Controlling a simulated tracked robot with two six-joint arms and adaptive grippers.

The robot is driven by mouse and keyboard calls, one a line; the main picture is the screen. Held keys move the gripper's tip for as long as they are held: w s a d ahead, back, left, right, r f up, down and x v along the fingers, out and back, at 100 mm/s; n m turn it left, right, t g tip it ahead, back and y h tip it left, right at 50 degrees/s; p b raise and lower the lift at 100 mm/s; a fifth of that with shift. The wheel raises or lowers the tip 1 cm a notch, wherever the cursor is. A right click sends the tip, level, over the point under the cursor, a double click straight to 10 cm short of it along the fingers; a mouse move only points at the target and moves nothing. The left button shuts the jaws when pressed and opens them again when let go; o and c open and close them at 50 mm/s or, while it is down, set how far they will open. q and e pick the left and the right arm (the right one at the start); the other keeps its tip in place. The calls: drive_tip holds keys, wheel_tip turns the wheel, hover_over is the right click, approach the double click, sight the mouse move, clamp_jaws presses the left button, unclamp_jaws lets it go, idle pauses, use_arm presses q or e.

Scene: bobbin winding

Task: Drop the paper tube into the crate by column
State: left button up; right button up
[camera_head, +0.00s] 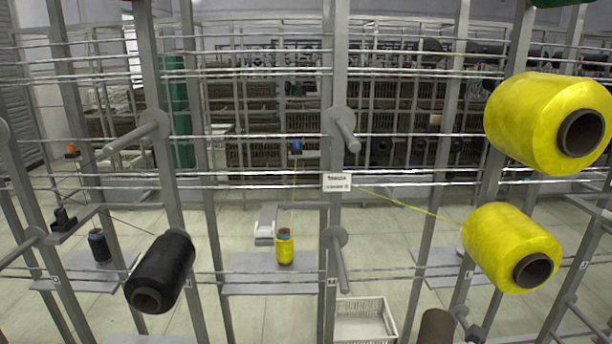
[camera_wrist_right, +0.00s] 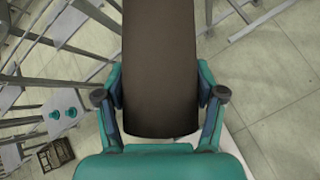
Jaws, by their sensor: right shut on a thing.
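The paper tube (camera_wrist_right: 160,65) is a dark brown cylinder held between the fingers of my right gripper (camera_wrist_right: 162,97) in the right wrist view. The fingers press on its two sides. In the head view the top of a brown tube (camera_head: 435,328) shows at the bottom edge, right of the white crate (camera_head: 360,301). The crate stands on the floor at the foot of the middle column (camera_head: 329,262); its lower part is cut off by the frame edge. My left gripper is not in view.
Full yellow bobbins (camera_head: 546,122) (camera_head: 510,248) hang on the right, and a black bobbin (camera_head: 160,273) on the left. Bare pegs (camera_head: 346,132) stick out from the columns. A small yellow spool (camera_head: 285,247) stands on a shelf. Horizontal rails cross the frame.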

drive_tip(key=shift+s+a+f, duration=0.1)
drive_tip(key=shift+a+f, duration=0.15)
drive_tip(key=shift+a, duration=0.35)
drive_tip(key=shift+s+a+f, duration=0.1)
drive_tip(key=shift+a+f, duration=0.15)
drive_tip(key=shift+a, duration=0.3)
drive_tip(key=shift+w+a+r+m+h, duration=0.1)
drive_tip(key=shift+w+a+m+h, duration=0.1)
drive_tip(key=shift+a+m+h, duration=0.1)
drive_tip(key=shift+d+m+h, duration=0.1)
drive_tip(key=shift+m+h, duration=0.2)
drive_tip(key=shift+m, duration=0.1)
